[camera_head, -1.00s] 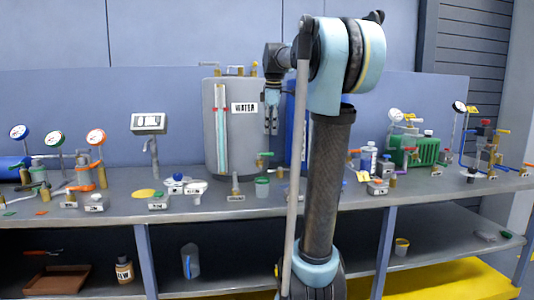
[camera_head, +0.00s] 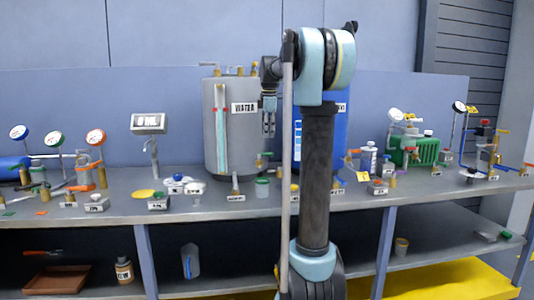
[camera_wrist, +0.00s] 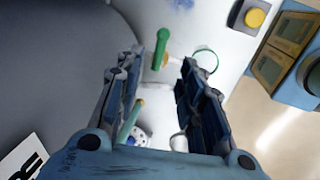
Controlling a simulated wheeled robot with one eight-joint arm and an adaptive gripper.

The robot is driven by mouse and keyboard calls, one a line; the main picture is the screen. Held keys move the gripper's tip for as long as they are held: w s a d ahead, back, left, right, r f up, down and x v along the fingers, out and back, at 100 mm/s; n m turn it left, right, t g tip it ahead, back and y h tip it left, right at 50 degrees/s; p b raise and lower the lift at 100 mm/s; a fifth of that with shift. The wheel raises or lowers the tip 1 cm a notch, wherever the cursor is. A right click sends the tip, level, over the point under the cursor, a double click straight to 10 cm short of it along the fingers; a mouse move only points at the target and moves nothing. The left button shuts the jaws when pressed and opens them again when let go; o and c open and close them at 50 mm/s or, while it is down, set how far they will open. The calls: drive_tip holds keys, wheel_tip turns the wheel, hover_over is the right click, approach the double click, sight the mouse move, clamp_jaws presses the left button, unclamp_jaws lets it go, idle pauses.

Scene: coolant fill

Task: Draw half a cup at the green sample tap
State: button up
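The green sample tap (camera_head: 264,155) is low on the right front of the grey WATER tank (camera_head: 217,140). A small cup with a green rim (camera_head: 262,187) stands upright on the bench below it. My gripper (camera_head: 268,128) is in front of the tank, above the tap and cup, with its fingers pointing down. In the wrist view my gripper (camera_wrist: 161,60) is open, with nothing held between the fingers. A green handle (camera_wrist: 161,48) shows just beyond the fingertips, and the green cup rim (camera_wrist: 205,60) shows beside the right finger. My right finger partly hides the cup.
A blue tank (camera_head: 325,140) stands right of the grey tank, partly behind my arm. A digital readout (camera_head: 149,123) on a stand, a yellow disc (camera_head: 143,194) and small labelled blocks are to the left. Gauges and a green unit (camera_head: 418,150) stand to the right. The bench front edge is mostly clear.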

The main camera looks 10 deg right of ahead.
drive_tip(key=f, duration=0.3)
drive_tip(key=w+f, duration=0.1)
drive_tip(key=f, duration=0.2)
drive_tip(key=w+f, duration=0.1)
drive_tip(key=f, duration=0.2)
drive_tip(key=shift+f, duration=0.3)
clamp_jaws()
